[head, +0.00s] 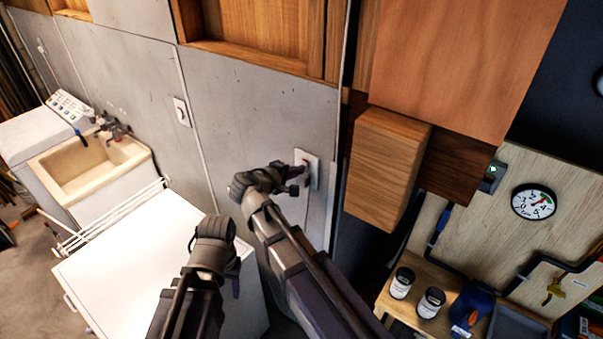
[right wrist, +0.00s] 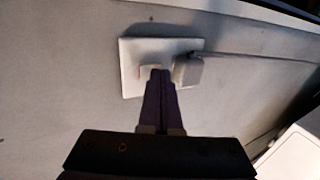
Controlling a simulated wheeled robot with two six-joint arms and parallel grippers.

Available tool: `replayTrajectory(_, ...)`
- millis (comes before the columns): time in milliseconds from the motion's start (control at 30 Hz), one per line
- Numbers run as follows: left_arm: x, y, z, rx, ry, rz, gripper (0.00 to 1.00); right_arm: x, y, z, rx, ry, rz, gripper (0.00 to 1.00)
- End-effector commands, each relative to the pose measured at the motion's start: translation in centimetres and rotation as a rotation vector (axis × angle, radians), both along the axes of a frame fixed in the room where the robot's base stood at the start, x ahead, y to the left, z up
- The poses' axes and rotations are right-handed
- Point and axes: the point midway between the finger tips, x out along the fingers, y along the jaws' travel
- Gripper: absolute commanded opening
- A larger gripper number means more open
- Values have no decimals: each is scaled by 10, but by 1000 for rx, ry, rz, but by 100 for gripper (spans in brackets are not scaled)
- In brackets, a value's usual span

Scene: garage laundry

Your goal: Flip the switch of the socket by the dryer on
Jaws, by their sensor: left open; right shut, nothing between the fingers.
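A white wall socket (head: 314,168) is on the grey wall, to the right of a white box-shaped appliance (head: 130,262), which may be the dryer. In the right wrist view the socket plate (right wrist: 131,82) carries a pale switch (right wrist: 150,70) and a plug (right wrist: 188,70) with a cord. My right gripper (head: 300,181) is shut and empty at the socket. Its fingertips (right wrist: 160,73) overlap the switch's lower edge; I cannot tell whether they touch. They partly hide the switch, and its position is unclear. My left gripper (head: 235,272) is open above the appliance's right side.
A second wall plate (head: 182,111) is further left. A sink (head: 88,170) and a machine with a control panel (head: 70,105) stand at far left. A wooden box (head: 385,165) juts out right of the socket. Jars (head: 402,283) stand on a workbench at right.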

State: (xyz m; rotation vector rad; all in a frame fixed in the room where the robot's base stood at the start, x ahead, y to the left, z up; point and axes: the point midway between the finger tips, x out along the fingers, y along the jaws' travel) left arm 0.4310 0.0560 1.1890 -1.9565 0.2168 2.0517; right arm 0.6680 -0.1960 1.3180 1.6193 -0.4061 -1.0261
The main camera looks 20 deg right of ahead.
Motion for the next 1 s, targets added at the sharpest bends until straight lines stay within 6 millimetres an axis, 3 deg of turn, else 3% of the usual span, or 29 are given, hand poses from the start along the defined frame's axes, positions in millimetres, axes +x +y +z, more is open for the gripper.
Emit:
replayTrajectory(600, 0, 0, 16, 0, 0, -1, 50, 1, 1, 16, 0, 0, 0, 0)
replayTrajectory(1000, 0, 0, 15, 0, 0, 3, 50, 1, 1, 15, 0, 0, 0, 0)
